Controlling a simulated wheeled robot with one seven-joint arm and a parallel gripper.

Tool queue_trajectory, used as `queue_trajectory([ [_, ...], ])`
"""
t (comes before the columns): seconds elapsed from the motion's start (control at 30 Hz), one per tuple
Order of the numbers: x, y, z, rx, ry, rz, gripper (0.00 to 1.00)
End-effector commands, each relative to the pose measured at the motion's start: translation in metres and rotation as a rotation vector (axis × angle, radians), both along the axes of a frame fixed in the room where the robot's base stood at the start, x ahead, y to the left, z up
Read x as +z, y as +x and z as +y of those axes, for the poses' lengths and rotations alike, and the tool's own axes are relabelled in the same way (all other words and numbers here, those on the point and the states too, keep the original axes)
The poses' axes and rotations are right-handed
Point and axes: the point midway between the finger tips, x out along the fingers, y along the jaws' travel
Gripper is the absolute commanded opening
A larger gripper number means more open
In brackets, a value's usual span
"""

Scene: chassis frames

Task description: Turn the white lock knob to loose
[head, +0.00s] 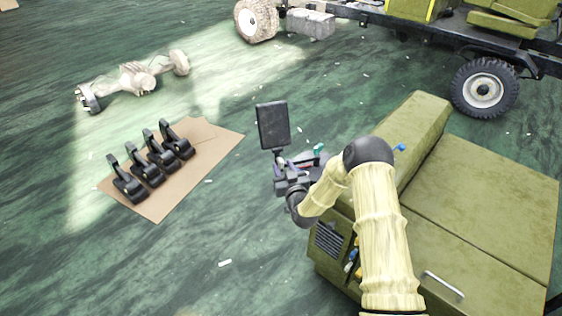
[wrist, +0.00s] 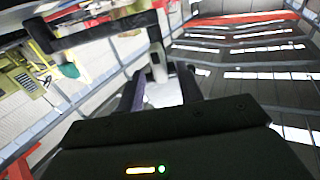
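A black flat screen (head: 273,125) stands upright on a mount at the front left corner of the olive machine in the head view. In the wrist view a small white-grey part (wrist: 158,72), which looks like the lock knob, sits below a dark bar (wrist: 105,33). My gripper (head: 288,164) is just under the screen in the head view. In the wrist view the two purple-dark fingers of my gripper (wrist: 162,82) are apart, with the white part between or just beyond their tips. Whether they touch it, and how the knob is turned, I cannot tell.
The olive machine (head: 480,200) fills the right side. A blue knob (head: 398,148) and a teal part (head: 319,149) are near my arm. Several black pedal-like parts lie on a cardboard sheet (head: 160,212). An axle (head: 135,78) lies behind.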

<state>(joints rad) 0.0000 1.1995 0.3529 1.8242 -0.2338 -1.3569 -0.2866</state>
Motion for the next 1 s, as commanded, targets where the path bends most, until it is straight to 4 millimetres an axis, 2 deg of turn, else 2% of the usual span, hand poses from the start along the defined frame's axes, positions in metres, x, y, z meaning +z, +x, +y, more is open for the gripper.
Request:
queue_trajectory([
  [0.2, 0.001, 0.021, 0.009, 0.001, 0.001, -0.001, 0.36],
  [0.57, 0.000, 0.025, 0.010, 0.001, 0.000, 0.000, 0.36],
  [0.7, 0.000, 0.025, 0.010, 0.001, 0.000, 0.000, 0.09],
  [0.77, 0.000, 0.025, 0.010, 0.001, 0.000, 0.000, 0.00],
  [1.0, 0.000, 0.025, 0.010, 0.001, -0.007, -0.004, 0.00],
])
